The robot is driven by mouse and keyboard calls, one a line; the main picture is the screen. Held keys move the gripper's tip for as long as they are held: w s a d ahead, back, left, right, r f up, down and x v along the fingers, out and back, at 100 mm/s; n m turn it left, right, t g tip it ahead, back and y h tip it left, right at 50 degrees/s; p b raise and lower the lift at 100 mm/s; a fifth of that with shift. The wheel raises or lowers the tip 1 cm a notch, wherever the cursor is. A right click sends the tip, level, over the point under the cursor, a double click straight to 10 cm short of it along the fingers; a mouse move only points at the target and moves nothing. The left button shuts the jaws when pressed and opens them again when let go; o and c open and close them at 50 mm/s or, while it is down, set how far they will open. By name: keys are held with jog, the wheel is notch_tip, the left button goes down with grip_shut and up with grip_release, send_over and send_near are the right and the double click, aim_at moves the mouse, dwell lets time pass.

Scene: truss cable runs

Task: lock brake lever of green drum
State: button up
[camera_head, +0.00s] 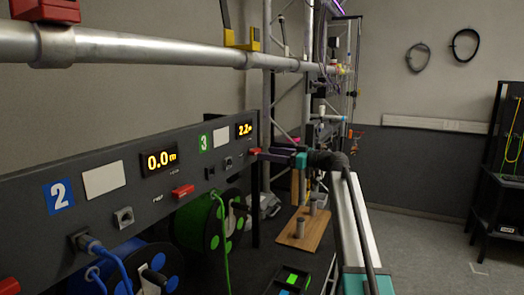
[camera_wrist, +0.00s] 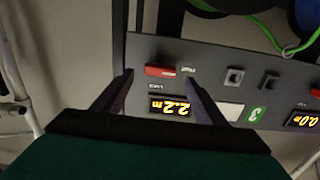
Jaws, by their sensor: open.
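The green drum (camera_head: 190,224) hangs under the dark panel, below the green label "3" (camera_head: 203,142), with a green cable running down in front of it. Its red brake lever (camera_head: 253,151) sits on the panel by the yellow "2.2 m" display (camera_head: 244,130). My gripper (camera_head: 262,153) is at the panel's right end, right by this lever. In the wrist view my gripper (camera_wrist: 156,82) is open, and the red lever (camera_wrist: 160,71) lies crosswise between its fingertips, not gripped. Whether a finger touches it, I cannot tell. The small lettering beside the lever is unreadable.
A second red lever (camera_head: 183,191) sits under the "0.0 m" display (camera_head: 160,160), above the blue drum (camera_head: 128,268). Blue cables plug into the panel. A metal truss pipe (camera_head: 150,48) runs above. A wooden board (camera_head: 303,229) with grey cylinders lies beyond. Floor on the right is clear.

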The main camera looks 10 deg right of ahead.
aim_at(258, 151)
jog(key=shift+p+x, duration=0.45)
jog(key=shift+x, duration=1.5)
jog(key=c, duration=1.1)
jog(key=shift+o, duration=0.2)
